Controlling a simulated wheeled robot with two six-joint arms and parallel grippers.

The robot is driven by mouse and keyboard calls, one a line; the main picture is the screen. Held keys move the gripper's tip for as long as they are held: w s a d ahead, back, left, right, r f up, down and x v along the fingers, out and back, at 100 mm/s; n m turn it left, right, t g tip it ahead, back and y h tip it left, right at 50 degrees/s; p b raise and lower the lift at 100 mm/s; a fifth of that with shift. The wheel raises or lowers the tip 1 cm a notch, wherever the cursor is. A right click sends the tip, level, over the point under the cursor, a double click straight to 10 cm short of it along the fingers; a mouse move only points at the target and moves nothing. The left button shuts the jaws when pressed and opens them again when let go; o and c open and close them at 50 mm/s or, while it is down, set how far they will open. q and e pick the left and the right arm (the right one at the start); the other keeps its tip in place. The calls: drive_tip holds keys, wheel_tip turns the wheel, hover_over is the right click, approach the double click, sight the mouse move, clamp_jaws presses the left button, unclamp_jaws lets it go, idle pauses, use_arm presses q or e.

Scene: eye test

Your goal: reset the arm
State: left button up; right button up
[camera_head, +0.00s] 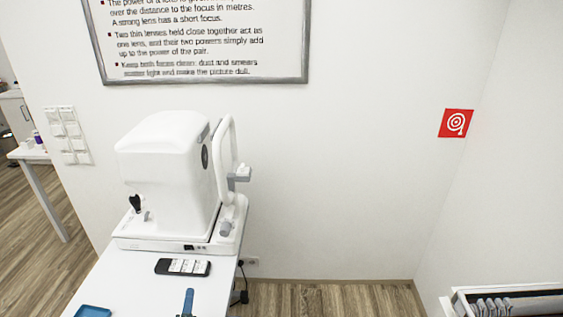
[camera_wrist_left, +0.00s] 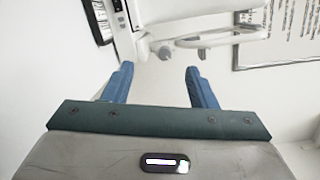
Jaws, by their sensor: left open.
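The white eye-test machine (camera_head: 165,180) stands on the table beyond the gripper. It also shows in the left wrist view (camera_wrist_left: 195,14), apart from the fingers. My right gripper is in neither view.
A black phone-like device (camera_head: 183,267) lies before the machine. A blue object (camera_head: 93,311) is cut off at the bottom edge. A framed poster (camera_head: 204,80) and a red sign (camera_head: 455,123) hang on the wall. A white bin (camera_head: 460,304) with grey contents stands lower right.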

use_arm(q)
drive_tip(key=s+a+n+g+y, duration=0.4)
drive_tip(key=s+a+n+g, duration=0.2)
drive_tip(key=s+a+n, duration=0.45)
drive_tip(key=s+d+f+n+g+h, duration=0.1)
drive_tip(key=s+d+n+g+h, duration=0.25)
drive_tip(key=s, duration=0.45)
drive_tip(key=s+d+f+n+g+h, duration=0.1)
drive_tip(key=s+d+n+g+h, duration=0.1)
drive_tip(key=s+d+n+g, duration=0.45)
drive_tip(key=a+f+m+t+b, duration=0.1)
drive_tip(key=a+f, duration=0.2)
drive_tip(key=f, duration=1.2)
drive_tip(key=a+f, duration=0.3)
drive_tip(key=f, duration=1.2)
drive_tip(key=s+a+f+g+b, duration=0.1)
drive_tip(key=s+f, duration=1.8)
drive_tip(key=f, duration=0.3)
drive_tip(key=shift+s+b, duration=0.2)
drive_tip(key=shift+b, duration=0.1)
drive_tip(key=shift+a, duration=0.1)
